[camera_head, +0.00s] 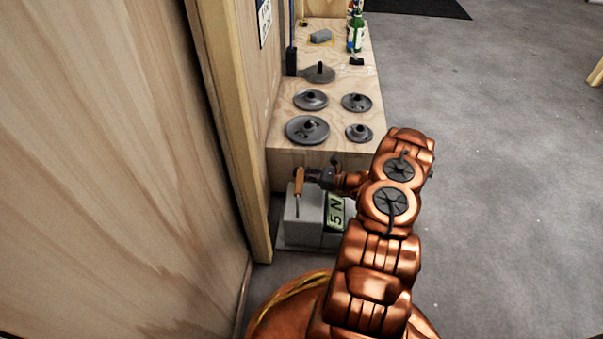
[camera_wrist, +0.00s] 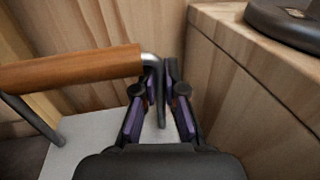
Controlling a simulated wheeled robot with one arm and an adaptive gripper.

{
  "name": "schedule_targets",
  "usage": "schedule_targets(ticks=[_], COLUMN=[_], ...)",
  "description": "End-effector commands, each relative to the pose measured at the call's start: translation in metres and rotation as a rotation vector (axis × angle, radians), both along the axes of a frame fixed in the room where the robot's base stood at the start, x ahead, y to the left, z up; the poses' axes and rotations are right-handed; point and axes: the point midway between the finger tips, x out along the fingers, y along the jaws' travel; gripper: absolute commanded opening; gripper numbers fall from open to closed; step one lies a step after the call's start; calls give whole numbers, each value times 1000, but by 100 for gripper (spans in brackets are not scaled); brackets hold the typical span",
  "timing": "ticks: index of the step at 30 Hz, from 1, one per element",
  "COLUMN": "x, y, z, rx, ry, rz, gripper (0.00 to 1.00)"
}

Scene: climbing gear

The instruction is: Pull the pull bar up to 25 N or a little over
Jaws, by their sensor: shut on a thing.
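The pull bar has an orange-brown wooden grip (camera_head: 299,183) and a bent metal frame, and it stands above a grey box (camera_head: 303,218). In the wrist view the wooden grip (camera_wrist: 70,69) enters from the left. My gripper (camera_head: 322,176) is at the bar's right end. In the wrist view my gripper (camera_wrist: 162,75) is shut on the metal bend beside the wood. A green display (camera_head: 335,212) on the box reads sideways "5 N". My arm passes close to its lower edge, so I cannot tell whether a digit is hidden.
A wooden platform (camera_head: 282,158) behind the box carries several grey weight discs (camera_head: 307,129), a grey block (camera_head: 320,37) and a green bottle (camera_head: 356,32). A plywood wall (camera_head: 110,150) with a post stands close on the left. The grey floor (camera_head: 480,150) at right is clear.

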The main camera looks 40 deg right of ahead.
Motion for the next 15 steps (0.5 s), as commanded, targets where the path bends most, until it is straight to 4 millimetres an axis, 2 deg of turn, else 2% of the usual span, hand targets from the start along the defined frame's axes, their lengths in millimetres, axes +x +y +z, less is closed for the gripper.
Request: schedule_targets(ticks=[15], x=[-1], y=[0], z=[8], rx=[1], ry=[-2], rz=[1], gripper=[0])
